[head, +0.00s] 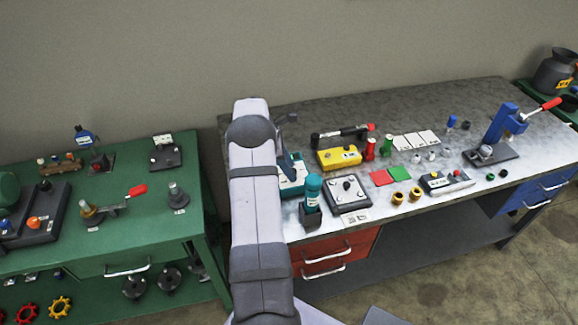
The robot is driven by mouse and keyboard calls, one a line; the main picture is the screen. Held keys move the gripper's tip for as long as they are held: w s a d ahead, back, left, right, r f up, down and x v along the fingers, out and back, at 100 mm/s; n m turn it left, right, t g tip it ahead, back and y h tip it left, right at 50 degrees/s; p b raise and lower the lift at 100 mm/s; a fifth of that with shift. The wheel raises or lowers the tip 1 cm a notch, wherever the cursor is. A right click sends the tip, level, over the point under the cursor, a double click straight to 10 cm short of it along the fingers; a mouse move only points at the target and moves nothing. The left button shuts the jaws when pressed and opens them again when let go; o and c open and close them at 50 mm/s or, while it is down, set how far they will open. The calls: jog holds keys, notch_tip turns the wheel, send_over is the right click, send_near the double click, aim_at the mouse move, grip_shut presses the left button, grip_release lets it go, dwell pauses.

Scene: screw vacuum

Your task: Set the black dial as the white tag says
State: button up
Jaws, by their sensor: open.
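A dark box with a light top panel (333,199) stands near the front edge of the grey workbench, right of my arm. A black dial (347,185) sits on its top; its pointer setting is too small to tell. A white tag (355,217) with dark print lies flat on the bench just in front of the box; I cannot read it. My arm rises from the bottom of the picture, left of the box.
A teal bottle in a dark holder (311,193) stands close left of the box. A yellow device (339,157) is behind it. Red and green squares (383,177) and brass cylinders (398,198) lie to the right. A green bench (120,245) with tools is at left.

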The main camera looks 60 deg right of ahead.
jog(key=c, duration=1.1)
jog(key=shift+o, duration=0.3)
jog(key=shift+w+d+m+g+y+b, duration=0.15)
jog(key=shift+m+y, duration=0.1)
jog(key=shift+m, duration=0.55)
jog(key=shift+s+m+g+y+b, duration=0.1)
jog(key=shift+m+y, duration=0.2)
jog(key=shift+m, duration=0.5)
jog(key=shift+w+d+m+g+y+b, duration=0.15)
jog(key=shift+m+y, duration=0.1)
jog(key=shift+m, duration=0.55)
jog(key=shift+s+r, duration=0.1)
jog(key=o, duration=1)
jog(key=shift+a, duration=0.1)
jog(key=shift+o, duration=0.2)
